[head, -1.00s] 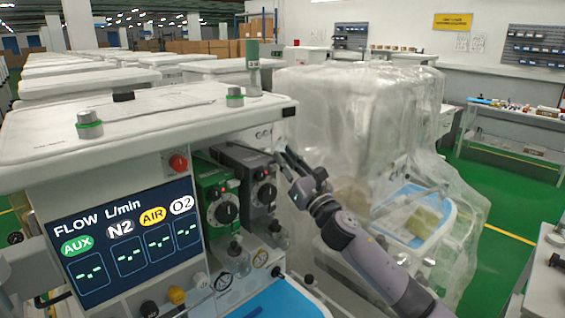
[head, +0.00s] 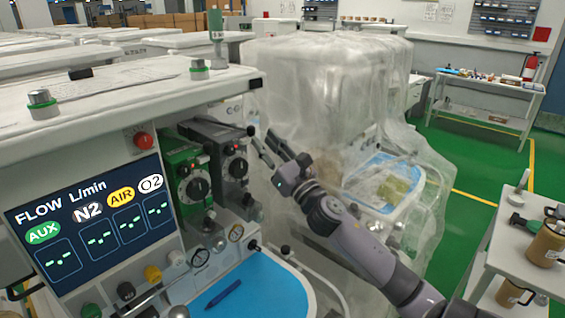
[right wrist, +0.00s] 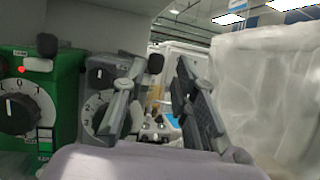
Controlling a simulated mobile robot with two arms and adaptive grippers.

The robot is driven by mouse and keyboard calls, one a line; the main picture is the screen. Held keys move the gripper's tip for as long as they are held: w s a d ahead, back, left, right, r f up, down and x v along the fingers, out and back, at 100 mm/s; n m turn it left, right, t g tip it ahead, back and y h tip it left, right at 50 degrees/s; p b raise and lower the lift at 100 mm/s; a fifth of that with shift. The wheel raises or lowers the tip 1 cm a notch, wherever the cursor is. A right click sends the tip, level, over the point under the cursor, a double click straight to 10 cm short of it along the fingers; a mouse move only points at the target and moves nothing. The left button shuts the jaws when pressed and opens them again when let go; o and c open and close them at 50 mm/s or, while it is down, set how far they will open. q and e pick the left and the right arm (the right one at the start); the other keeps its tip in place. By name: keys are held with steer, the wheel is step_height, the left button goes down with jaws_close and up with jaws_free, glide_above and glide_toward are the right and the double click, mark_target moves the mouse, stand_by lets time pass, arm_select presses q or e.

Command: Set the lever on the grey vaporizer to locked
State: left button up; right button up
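The grey vaporizer (head: 230,160) stands to the right of the green vaporizer (head: 187,180) under the cart's top. It also shows in the right wrist view (right wrist: 97,102), with its dial partly behind a finger. Its lever ends in a black knob (head: 251,131), which also shows in the right wrist view (right wrist: 155,63). My right gripper (head: 265,144) is just right of the knob in the head view. In the right wrist view its fingers (right wrist: 158,72) are spread, with the knob seen between their tips. I cannot tell whether they touch it. My left gripper is out of view.
The flow screen (head: 95,225) is on the cart's front left, below a red knob (head: 143,140). A blue work surface (head: 265,285) with a pen (head: 223,294) lies below. A plastic-draped cart (head: 310,90) stands close behind my right arm. A trolley with mugs (head: 545,245) is at right.

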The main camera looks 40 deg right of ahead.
steer(key=v, duration=0.7)
steer(key=shift+s, duration=0.35)
steer(key=shift+f, duration=0.1)
